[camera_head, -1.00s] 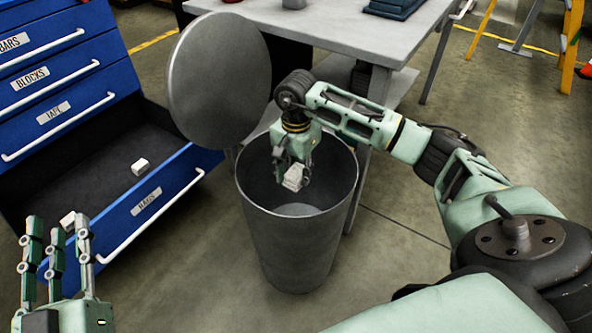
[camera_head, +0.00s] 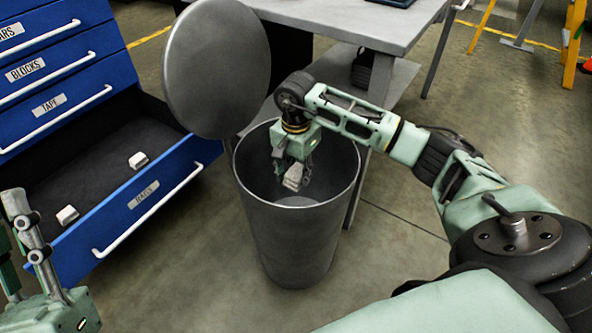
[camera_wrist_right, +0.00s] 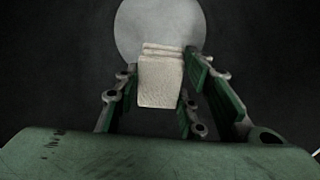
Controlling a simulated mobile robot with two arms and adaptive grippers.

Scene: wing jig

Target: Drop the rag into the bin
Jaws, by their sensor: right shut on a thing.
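The rag (camera_head: 293,180) is a small folded white cloth held in my right gripper (camera_head: 292,178), inside the mouth of the grey metal bin (camera_head: 295,245). In the right wrist view the rag (camera_wrist_right: 160,82) sits between the green fingers, with the bin's pale round bottom beyond it. The bin's round lid (camera_head: 217,70) stands open at its back left. My left gripper (camera_head: 35,250) is at the lower left edge, partly cut off, in front of the open drawer. I cannot tell whether its fingers are open or shut.
A blue cabinet (camera_head: 62,80) stands at the left, its drawer labelled RAGS (camera_head: 150,200) pulled out with two white folded rags in it. A grey table (camera_head: 350,22) stands behind the bin. Floor is clear in front of the bin.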

